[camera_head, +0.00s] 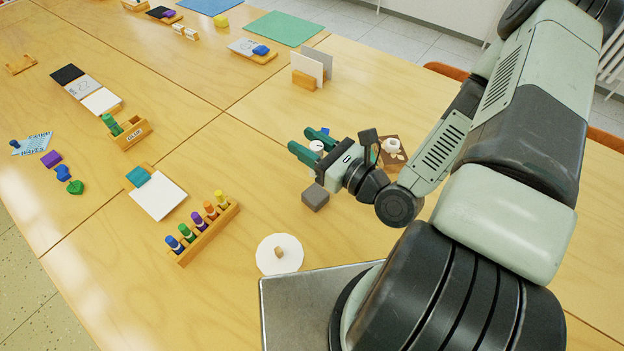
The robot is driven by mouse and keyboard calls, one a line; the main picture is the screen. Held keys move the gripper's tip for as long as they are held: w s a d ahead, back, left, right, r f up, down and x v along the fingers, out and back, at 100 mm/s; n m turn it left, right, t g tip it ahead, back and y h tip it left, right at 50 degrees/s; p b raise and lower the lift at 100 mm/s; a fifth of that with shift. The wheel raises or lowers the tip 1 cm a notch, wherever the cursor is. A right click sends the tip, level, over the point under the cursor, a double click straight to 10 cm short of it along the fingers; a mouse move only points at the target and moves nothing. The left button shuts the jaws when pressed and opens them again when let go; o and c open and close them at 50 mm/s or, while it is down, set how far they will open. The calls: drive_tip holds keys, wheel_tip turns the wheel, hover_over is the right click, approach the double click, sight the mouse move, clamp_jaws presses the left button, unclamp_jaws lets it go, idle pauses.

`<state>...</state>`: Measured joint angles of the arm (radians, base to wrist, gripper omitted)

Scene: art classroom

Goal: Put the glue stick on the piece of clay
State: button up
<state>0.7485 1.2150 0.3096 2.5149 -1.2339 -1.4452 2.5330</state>
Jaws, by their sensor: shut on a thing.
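My gripper (305,148) is low over the table right of centre, with its green fingers pointing left. A small white round-topped thing (316,146), which looks like the glue stick, shows between the fingers, and the gripper is shut on it. Its lower part is hidden. A dark grey block (315,197), possibly the piece of clay, lies on the table just below my gripper in the picture. A small tan lump (279,252) sits on a white disc (280,266) farther down; I cannot tell whether it is clay.
A wooden holder marked GLUE (135,135) with green sticks stands at left. A wooden rack (208,234) of coloured tubes stands at lower centre. A brown board (389,143) with small items lies behind my wrist. Upright cards (316,63) stand farther back.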

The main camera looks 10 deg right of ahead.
wheel_tip(320, 180, down, 8)
drive_tip(key=shift+r, duration=0.1)
idle(0.4)
drive_tip(key=o, duration=1.1)
drive_tip(key=shift+f, duration=0.2)
drive_tip(key=shift+c, duration=0.2)
drive_tip(key=shift+r, duration=0.2)
drive_tip(key=v, duration=1.2)
drive_tip(key=shift+w, duration=0.1)
